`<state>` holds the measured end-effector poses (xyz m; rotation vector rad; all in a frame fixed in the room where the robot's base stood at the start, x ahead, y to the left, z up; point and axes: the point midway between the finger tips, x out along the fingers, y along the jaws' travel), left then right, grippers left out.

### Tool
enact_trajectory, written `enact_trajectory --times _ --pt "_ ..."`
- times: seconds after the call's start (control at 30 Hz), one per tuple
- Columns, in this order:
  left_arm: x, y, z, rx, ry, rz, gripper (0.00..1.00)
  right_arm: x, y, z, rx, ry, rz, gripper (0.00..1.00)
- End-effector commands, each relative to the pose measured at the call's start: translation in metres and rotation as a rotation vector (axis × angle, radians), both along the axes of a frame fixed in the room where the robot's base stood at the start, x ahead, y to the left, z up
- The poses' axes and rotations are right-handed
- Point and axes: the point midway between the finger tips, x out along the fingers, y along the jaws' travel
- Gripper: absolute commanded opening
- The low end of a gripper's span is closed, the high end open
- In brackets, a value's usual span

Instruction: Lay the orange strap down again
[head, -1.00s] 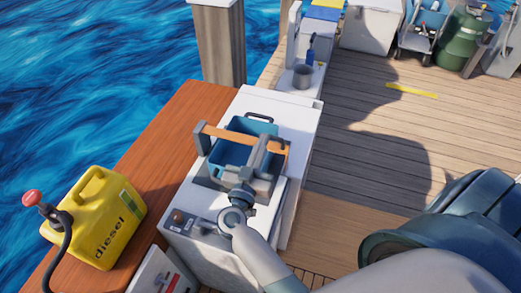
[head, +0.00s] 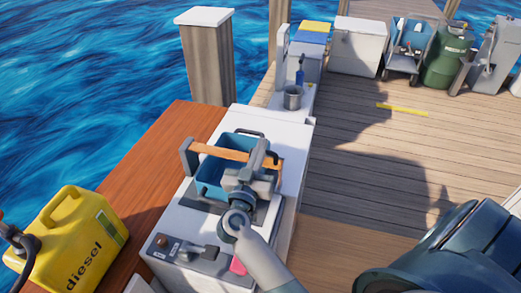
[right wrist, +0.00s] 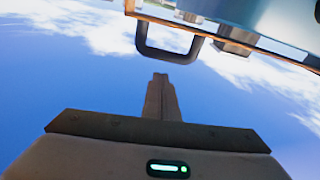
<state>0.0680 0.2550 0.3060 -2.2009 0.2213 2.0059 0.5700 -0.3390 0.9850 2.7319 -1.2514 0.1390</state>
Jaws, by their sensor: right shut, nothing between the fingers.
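The orange strap (head: 220,153) runs across the blue box (head: 210,176) on the white engine housing, raised above its opening. Its left end is at a grey upright (head: 189,158), its right end near a grey post. My right gripper (head: 260,150) is in front of the strap's right half and hides part of it; I cannot tell if they touch. In the right wrist view its fingers (right wrist: 160,80) are together with nothing between them, below a dark handle (right wrist: 168,52). An orange edge shows at the top there. My left gripper is not in view.
A yellow diesel can (head: 72,240) stands on the brown wooden ledge (head: 150,155) at left. A metal cup (head: 292,98) is behind the housing (head: 290,135). A control panel (head: 180,250) is in front of the box. Open deck lies to the right.

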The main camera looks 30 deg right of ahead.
Motion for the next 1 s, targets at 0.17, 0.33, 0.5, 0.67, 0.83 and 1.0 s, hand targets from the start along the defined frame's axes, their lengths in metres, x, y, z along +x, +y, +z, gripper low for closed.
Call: enact_trajectory --times 0.17,0.33,0.5,0.67,0.83,1.0 --pt "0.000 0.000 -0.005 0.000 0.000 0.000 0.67 -0.001 0.000 -0.003 0.000 0.000 0.000 0.00" --pt "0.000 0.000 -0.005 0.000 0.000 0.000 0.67 -0.001 0.000 -0.003 0.000 0.000 0.000 0.00" --pt "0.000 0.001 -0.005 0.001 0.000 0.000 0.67 -0.001 0.000 -0.003 0.000 0.000 0.001 0.00" --pt "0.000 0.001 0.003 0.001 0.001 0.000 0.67 -0.002 -0.001 -0.011 0.000 0.004 0.000 0.00" --pt "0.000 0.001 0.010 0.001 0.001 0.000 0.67 -0.005 -0.003 -0.026 0.000 0.004 0.001 0.00" --pt "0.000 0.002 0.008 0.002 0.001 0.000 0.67 -0.006 -0.003 -0.030 0.003 0.004 0.000 0.00"
